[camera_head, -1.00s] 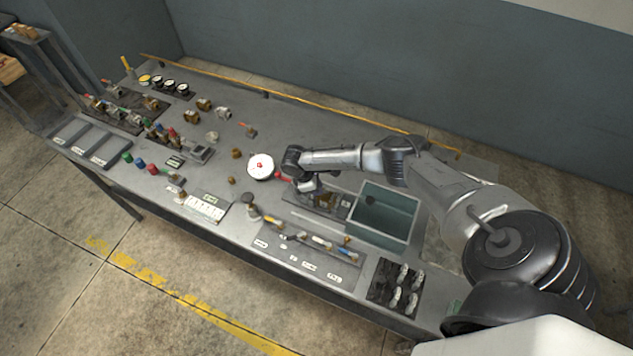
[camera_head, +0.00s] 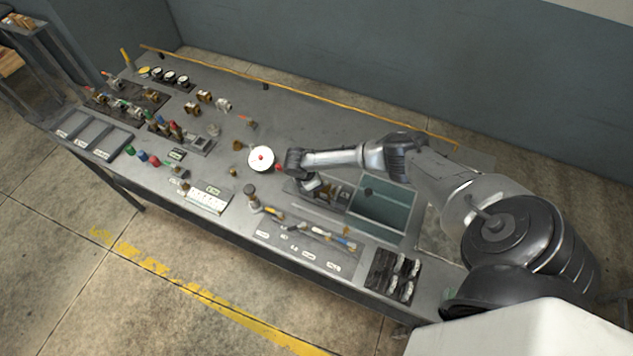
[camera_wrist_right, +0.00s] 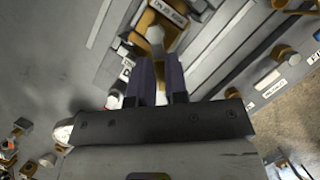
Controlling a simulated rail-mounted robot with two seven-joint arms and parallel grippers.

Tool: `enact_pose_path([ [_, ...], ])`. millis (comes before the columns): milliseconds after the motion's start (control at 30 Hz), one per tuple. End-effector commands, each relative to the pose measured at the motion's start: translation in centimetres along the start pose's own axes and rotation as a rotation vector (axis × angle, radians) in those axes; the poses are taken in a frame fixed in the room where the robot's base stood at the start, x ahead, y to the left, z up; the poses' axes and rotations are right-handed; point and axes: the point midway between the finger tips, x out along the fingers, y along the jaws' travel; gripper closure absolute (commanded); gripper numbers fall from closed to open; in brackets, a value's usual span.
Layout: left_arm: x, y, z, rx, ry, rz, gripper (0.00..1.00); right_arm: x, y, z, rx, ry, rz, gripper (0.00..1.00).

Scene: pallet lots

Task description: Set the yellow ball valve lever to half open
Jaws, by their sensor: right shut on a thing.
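My right gripper (camera_head: 313,187) is low over the bench, just left of the grey-green bin. In the right wrist view its two dark fingers (camera_wrist_right: 158,82) are shut on a slim pale lever (camera_wrist_right: 156,40). The lever runs up to a yellow-brown valve body (camera_wrist_right: 145,20) with a white label (camera_wrist_right: 170,10). The lever's own colour is hard to tell in this light, and its lower part is hidden between the fingers. In the head view the wrist covers most of this spot. My left gripper is not in view.
A grey-green bin (camera_head: 408,202) stands right of the gripper. A white round disc with a red centre (camera_head: 261,159) is close on its left. The back middle is clear.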

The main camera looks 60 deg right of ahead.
Motion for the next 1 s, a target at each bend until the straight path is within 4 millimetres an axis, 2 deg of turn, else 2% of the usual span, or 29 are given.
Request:
enact_pose_path([
  [100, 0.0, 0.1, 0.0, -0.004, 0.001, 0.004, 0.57, 0.0, 0.0, 0.0, 0.001, 0.000, 0.000, 1.00],
  [133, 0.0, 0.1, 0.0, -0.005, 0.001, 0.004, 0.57, 0.0, 0.0, 0.0, 0.001, 0.000, 0.000, 0.85],
  [400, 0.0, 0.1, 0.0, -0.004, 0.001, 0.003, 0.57, 0.0, 0.0, 0.0, 0.001, 0.000, 0.000, 0.60],
  [733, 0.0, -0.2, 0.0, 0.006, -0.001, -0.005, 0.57, -0.6, 0.1, 0.0, 0.001, 0.002, 0.001, 0.60],
  [867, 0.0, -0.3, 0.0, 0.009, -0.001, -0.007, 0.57, -2.3, 0.1, 0.0, 0.001, 0.004, 0.002, 0.60],
  [1000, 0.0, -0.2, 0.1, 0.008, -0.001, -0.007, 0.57, -5.1, 0.1, 0.0, 0.001, 0.003, 0.003, 0.60],
])
